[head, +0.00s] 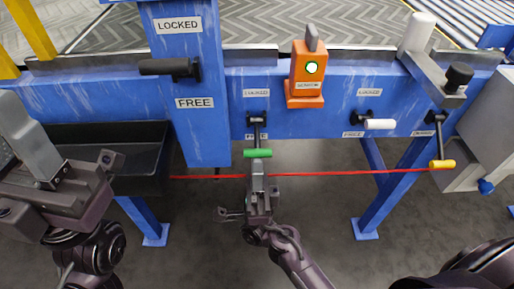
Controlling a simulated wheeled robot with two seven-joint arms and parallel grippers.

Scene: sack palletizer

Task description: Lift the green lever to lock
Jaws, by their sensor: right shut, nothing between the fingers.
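The green lever (258,153) is a black arm with a green crossbar handle on the blue frame. It hangs down from its pivot, with a LOCKED label (256,93) above it and a FREE label partly hidden beside it. My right gripper (258,170) is shut and empty, with its tips just below the green handle. I cannot tell whether they touch it. My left gripper (22,135) is at the left edge, large and near the camera, away from the lever; its fingertips are not clear.
A red cord (340,173) runs across behind my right gripper. A white-handled lever (380,124) and a yellow-handled lever (442,163) are to the right. An orange sensor (308,70) stands above, and a black bin (140,150) is at left.

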